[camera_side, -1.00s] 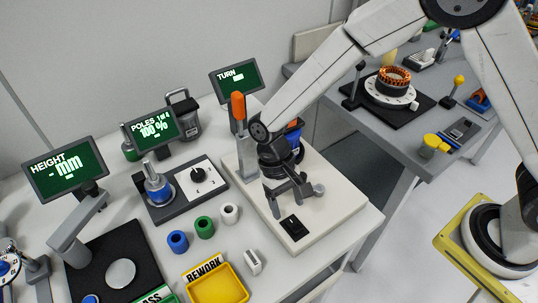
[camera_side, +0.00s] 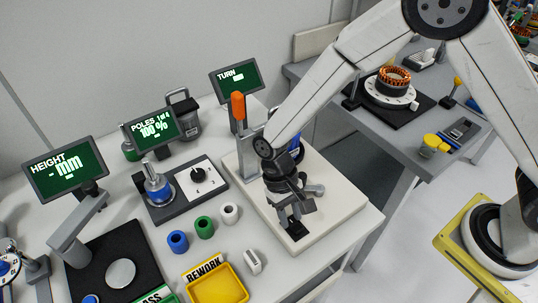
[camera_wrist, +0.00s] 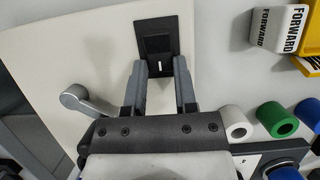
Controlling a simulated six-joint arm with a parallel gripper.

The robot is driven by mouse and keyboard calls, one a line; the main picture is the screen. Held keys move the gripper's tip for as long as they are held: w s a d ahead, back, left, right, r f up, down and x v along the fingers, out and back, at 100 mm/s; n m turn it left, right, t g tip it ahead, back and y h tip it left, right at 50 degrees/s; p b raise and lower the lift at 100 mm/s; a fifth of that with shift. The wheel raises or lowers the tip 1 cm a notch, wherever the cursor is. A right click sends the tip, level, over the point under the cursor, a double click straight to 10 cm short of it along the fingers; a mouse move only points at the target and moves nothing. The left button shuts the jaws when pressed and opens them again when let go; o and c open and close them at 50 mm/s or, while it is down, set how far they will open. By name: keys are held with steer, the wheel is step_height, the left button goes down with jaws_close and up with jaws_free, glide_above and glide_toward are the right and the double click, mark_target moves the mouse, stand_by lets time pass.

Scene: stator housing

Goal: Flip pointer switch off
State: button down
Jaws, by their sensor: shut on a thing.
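A black switch (camera_side: 296,230) with a white mark sits near the front corner of the pale base plate (camera_side: 335,205). In the wrist view the switch (camera_wrist: 158,42) is ahead of my gripper, with its short white line between the two fingertips. My gripper (camera_side: 290,219) is down at the switch, shut on it, one finger on each side (camera_wrist: 160,63). In the side view the fingers hide part of the switch. A black dial knob (camera_side: 198,174) with a pointer stands on a white plate further left.
A grey lever (camera_wrist: 88,100) stands on the base plate beside my gripper. Blue (camera_side: 177,241), green (camera_side: 205,227) and white (camera_side: 229,214) rings, a white block (camera_side: 253,261) and a yellow REWORK tray (camera_side: 220,283) lie to the left. An orange-topped handle (camera_side: 238,106) stands behind.

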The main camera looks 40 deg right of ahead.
mark_target(293, 223)
steer(key=shift+s+r+t, duration=0.15)
steer(key=shift+s+t, duration=0.15)
steer(key=shift+t, duration=0.8)
steer(key=shift+s+r+t, duration=0.1)
steer(key=shift+s+t, duration=0.15)
steer(key=shift+t, duration=0.85)
steer(key=shift+c, duration=2)
jaws_free()
steer(key=shift+r, duration=0.15)
step_height(293, 223, up, 8)
steer(key=shift+f, duration=0.25)
